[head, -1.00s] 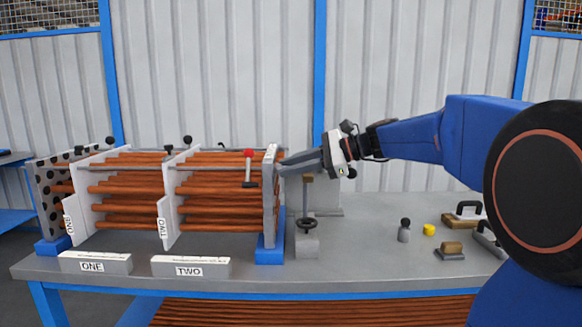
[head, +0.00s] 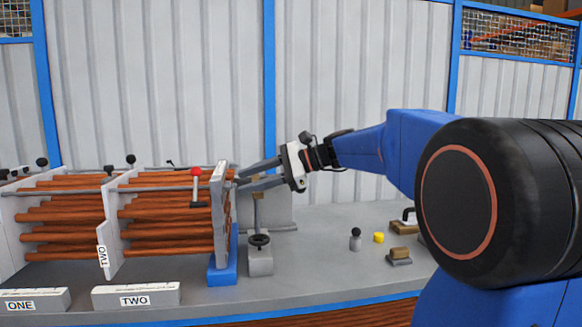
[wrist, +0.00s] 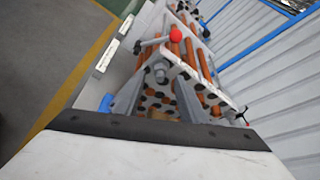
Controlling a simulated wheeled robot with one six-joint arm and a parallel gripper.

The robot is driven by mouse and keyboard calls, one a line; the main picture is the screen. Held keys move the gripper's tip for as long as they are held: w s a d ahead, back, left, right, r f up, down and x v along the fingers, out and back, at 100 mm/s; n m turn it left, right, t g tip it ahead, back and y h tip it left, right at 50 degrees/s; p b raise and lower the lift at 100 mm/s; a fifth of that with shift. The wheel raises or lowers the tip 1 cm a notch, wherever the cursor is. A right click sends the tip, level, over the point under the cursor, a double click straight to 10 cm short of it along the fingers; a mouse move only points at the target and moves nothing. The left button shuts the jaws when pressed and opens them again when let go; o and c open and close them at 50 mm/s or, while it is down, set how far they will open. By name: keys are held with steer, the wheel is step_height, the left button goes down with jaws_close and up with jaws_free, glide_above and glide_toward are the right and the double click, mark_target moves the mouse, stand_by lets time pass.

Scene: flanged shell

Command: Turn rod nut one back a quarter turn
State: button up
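The bundle's near end plate (head: 218,215) stands upright in a blue foot, with orange tubes behind it. In the wrist view this perforated plate (wrist: 172,103) lies ahead of my fingers. A grey cylindrical piece (wrist: 160,72), which looks like a rod nut, sticks out near its upper edge; I cannot read which number it is. My gripper (head: 240,178) is at the plate's right face, near its top. In the wrist view my gripper's fingers (wrist: 160,92) stand apart with nothing clearly held between them. Whether a fingertip touches the nut cannot be told.
A red-knobbed tool (head: 196,185) is at the bundle's top. A grey stand with a black handwheel (head: 259,240) is just below my gripper. A yellow piece (head: 379,238) and small tools lie right on the bench (head: 320,260).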

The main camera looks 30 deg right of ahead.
steer(key=v, duration=1.4)
steer(key=shift+d, duration=0.15)
steer(key=s+a+f+n+g+h, duration=0.2)
steer(key=s+a+f+n+h, duration=0.1)
steer(key=s+a+f, duration=0.4)
steer(key=s+a+f+n+g+h, duration=0.1)
steer(key=s+a+f+n+h, duration=0.2)
steer(key=f, duration=0.6)
steer(key=s+f+n+h, duration=0.6)
steer(key=s+f+n, duration=0.5)
steer(key=s+f, duration=0.4)
step_height(320, 180, down, 3)
steer(key=shift+d+f+t, duration=0.1)
steer(key=shift+d+t, duration=0.2)
steer(key=shift+d, duration=0.15)
